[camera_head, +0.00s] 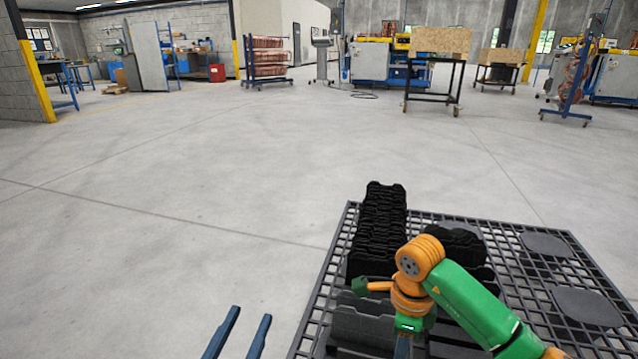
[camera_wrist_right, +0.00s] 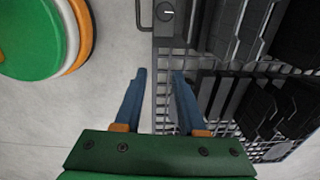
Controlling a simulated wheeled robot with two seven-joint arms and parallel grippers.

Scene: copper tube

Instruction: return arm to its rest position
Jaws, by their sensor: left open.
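My right arm (camera_head: 470,308), green and orange, reaches in from the lower right over a dark grid-topped rack (camera_head: 598,282). In the head view its gripper is mostly hidden under the wrist. In the right wrist view my right gripper (camera_wrist_right: 159,74) shows two blue fingers apart with nothing between them, above the rack's edge. My left gripper (camera_head: 241,322) shows only as two blue fingers at the bottom of the head view. They are apart and empty, over bare floor left of the rack.
Black slotted holders (camera_head: 378,225) stand in a row on the rack, close to my right arm. Grey holders (camera_head: 362,322) stand nearer. Flat dark round plates (camera_head: 586,306) lie at the right. The floor (camera_head: 180,220) to the left and ahead is clear.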

